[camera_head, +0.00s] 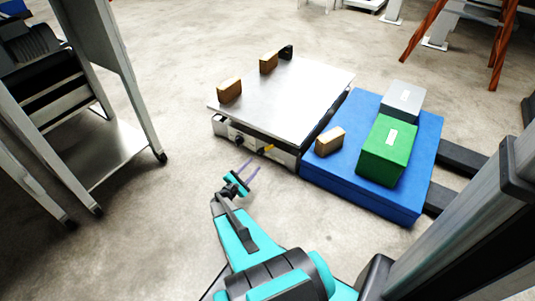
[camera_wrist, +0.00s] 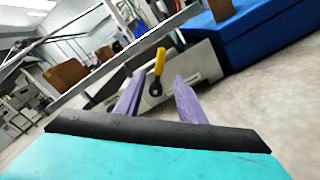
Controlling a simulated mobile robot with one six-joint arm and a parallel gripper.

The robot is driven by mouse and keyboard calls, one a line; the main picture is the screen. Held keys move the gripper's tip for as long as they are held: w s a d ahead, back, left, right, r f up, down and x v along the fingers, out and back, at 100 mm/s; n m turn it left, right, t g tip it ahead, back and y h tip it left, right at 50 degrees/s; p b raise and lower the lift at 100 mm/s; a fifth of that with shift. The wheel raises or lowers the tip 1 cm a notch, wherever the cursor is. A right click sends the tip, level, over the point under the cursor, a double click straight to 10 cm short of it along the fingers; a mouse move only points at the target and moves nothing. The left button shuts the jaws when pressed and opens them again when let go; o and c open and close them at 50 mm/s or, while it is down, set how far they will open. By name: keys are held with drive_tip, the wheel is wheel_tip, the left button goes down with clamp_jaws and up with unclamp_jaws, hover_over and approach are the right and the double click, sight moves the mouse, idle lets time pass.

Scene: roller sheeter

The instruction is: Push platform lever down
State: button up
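The platform (camera_head: 285,97) is a flat metal plate on a low grey base, with small brown blocks on its top. Its lever (camera_head: 267,149) has a yellow handle on the near side of the base. In the wrist view the lever (camera_wrist: 159,64) points upward from a dark pivot, just beyond my fingertips and between them. My gripper (camera_head: 250,169) is in front of the base, apart from the lever. In the wrist view my gripper (camera_wrist: 156,82) has its two purple fingers spread, with nothing held between them.
A blue platform (camera_head: 325,181) adjoins on the right, carrying a green box (camera_head: 386,150), a grey box (camera_head: 402,101) and a brown block (camera_head: 329,140). A wheeled metal frame (camera_head: 130,160) stands at the left. Bare floor lies between that frame and the metal platform.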

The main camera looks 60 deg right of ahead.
sight(269, 148)
drive_tip(key=shift+d, duration=0.15)
drive_tip(key=d+b, duration=0.4)
drive_tip(key=d, duration=0.9)
drive_tip(key=shift+d, duration=0.3)
clamp_jaws()
drive_tip(key=shift+a, duration=0.15)
